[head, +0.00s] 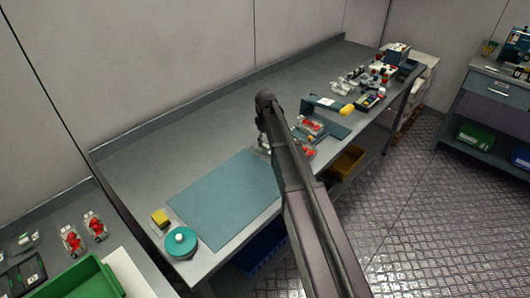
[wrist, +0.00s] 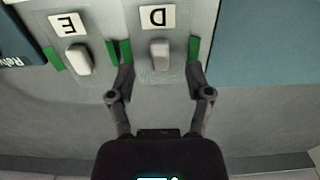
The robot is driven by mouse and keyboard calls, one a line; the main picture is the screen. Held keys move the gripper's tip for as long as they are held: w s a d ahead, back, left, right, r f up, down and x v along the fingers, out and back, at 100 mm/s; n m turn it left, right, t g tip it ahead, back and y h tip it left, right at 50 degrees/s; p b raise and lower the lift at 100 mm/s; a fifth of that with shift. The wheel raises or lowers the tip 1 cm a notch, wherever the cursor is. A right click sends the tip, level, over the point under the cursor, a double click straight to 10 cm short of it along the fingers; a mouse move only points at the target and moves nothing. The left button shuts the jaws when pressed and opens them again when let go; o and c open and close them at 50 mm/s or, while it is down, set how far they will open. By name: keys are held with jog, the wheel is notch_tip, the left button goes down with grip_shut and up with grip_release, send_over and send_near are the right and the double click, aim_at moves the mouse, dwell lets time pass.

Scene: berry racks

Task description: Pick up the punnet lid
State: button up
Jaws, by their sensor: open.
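My gripper (wrist: 161,76) is open in the wrist view, with its two fingers apart. Between the fingertips is a small pale block (wrist: 160,55) below an upside-down D label (wrist: 157,18), flanked by green strips. I cannot tell whether a clear lid lies there; no punnet lid is plainly recognisable. In the head view my arm crosses the bench and hides most of the gripper and what is under it.
A second pale block (wrist: 77,60) sits by an E label (wrist: 67,25). The long grey bench (head: 190,125) carries a teal mat (head: 225,200), a teal round container (head: 181,242) and a yellow sponge (head: 160,217). Red-filled punnets (head: 309,126) stand beside my arm. The bench's back left is clear.

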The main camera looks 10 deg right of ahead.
jog(key=shift+f+b, duration=0.9)
jog(key=shift+f, duration=0.3)
jog(key=c, duration=0.8)
